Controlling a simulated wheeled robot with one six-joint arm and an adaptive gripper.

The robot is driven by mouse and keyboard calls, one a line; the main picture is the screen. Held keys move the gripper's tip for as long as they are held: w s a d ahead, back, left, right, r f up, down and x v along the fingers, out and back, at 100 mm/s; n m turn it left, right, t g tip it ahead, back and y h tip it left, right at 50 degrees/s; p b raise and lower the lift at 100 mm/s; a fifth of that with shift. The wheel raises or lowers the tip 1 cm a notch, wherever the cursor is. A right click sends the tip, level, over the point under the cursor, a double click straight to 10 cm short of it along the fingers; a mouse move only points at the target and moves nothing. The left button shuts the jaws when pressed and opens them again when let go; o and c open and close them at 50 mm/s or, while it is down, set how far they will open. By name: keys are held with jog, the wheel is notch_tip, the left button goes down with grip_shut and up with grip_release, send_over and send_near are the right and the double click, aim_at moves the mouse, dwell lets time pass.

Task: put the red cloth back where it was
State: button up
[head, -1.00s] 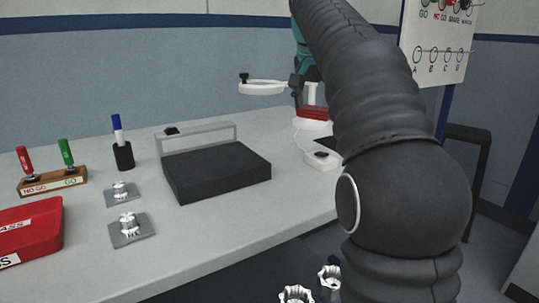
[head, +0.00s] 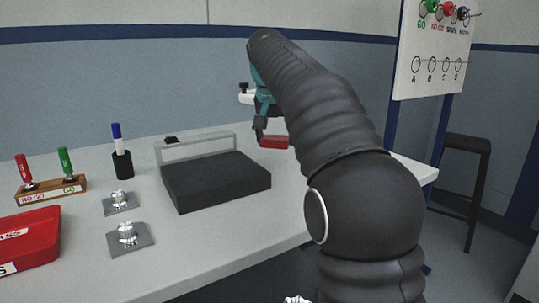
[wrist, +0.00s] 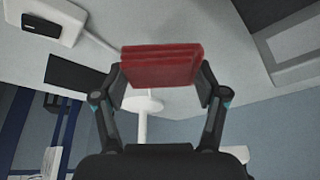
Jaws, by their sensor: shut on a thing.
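The red cloth (head: 273,141) is a folded, layered block. In the head view it shows at the lower end of my arm, in front of the far part of the table. In the wrist view the cloth (wrist: 160,66) sits between both fingers. My gripper (wrist: 162,82) is shut on it, one finger on each side. In the head view my gripper (head: 262,130) is partly hidden by my arm. I cannot tell the exact height of the cloth above the table.
On the grey table (head: 215,235) stand a black block (head: 215,180) with a grey frame behind it, a pen holder (head: 122,163), two metal parts on plates (head: 128,235), a screwdriver-like gauge stand (head: 50,190) and a red tray (head: 30,240). The wrist view shows a white base (wrist: 45,22).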

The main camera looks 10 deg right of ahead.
aim_at(269, 147)
jog(key=shift+w+a+f, duration=0.4)
jog(key=shift+a, duration=0.2)
jog(key=shift+f+b, duration=0.55)
jog(key=shift+f, duration=1.5)
jog(key=shift+f, duration=0.1)
jog(key=o, duration=1.2)
jog(key=p+v, duration=0.1)
jog(key=v, duration=1.1)
jog(key=shift+p, duration=0.35)
